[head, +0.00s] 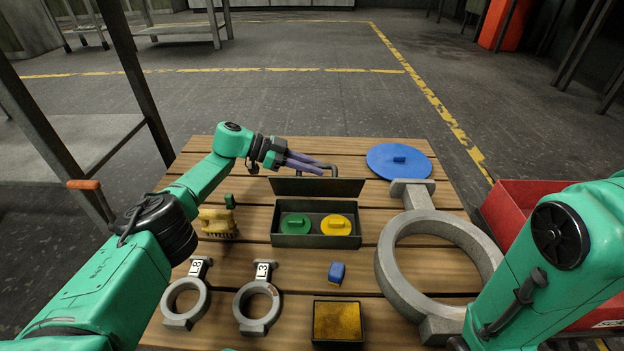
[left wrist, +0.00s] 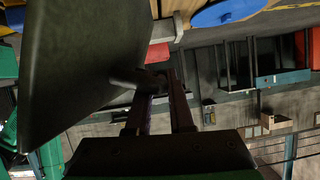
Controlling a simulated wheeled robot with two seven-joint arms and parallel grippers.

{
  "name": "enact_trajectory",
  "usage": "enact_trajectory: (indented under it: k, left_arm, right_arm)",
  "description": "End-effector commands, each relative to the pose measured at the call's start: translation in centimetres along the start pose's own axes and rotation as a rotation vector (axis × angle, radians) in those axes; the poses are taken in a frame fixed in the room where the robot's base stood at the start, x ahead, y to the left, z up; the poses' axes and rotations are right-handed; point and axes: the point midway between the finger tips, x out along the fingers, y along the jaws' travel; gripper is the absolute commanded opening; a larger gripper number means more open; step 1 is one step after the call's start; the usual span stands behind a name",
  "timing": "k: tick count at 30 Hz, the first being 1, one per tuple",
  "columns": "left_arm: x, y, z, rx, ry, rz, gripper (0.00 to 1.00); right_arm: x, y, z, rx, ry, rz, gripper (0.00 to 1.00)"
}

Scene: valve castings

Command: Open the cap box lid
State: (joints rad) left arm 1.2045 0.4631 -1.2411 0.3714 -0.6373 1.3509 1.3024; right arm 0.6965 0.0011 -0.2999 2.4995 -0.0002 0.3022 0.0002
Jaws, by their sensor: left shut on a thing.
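The cap box (head: 284,241) is a dark open box in the middle of the wooden table. A green cap (head: 295,225) and a yellow cap (head: 336,225) lie inside it. Its dark lid (head: 317,187) stands raised at the box's far edge. In the left wrist view the lid (left wrist: 75,60) is a big dark plate at the left. My left gripper (head: 318,166) is behind the lid's top edge, shut on the lid handle (head: 333,169). The handle also shows between the fingers in the left wrist view (left wrist: 130,82). My right arm is at the right; its gripper is out of view.
A blue disc (head: 385,160) lies behind right. A large grey ring casting (head: 390,262) is right of the box. Two small ring castings (head: 184,303) (head: 257,303), a yellow brush (head: 217,221), a blue block (head: 337,272) and a yellow-filled tray (head: 316,335) surround it. A red bin (head: 520,205) stands right.

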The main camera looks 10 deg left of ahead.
Motion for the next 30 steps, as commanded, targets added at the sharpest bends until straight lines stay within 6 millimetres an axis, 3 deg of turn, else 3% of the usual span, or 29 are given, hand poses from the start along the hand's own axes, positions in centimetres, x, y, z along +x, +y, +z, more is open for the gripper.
enact_trajectory:
  k: [14,15,17,26,30]
  left_arm:
    - [0.1,-0.1,0.6,-0.003,-0.012,0.0,0.0]
    - [0.1,-0.1,0.6,-0.003,-0.012,0.001,0.24]
    - [0.1,-0.1,0.6,-0.003,-0.012,0.001,0.47]
    - [-0.2,-0.1,0.5,-0.003,-0.011,0.0,0.5]
    - [-2.6,-0.2,0.0,-0.004,-0.012,-0.004,0.5]
  right_arm:
    - [-0.4,-0.1,-0.3,0.0,0.002,-0.001,0.5]
    - [-0.4,-0.1,-0.3,0.0,0.002,-0.001,0.5]
    - [-0.4,-0.1,-0.3,0.0,0.003,-0.001,0.5]
    - [-0.2,-0.1,-0.2,0.0,0.003,-0.001,0.5]
    - [1.2,0.2,0.3,0.0,0.003,-0.001,0.5]
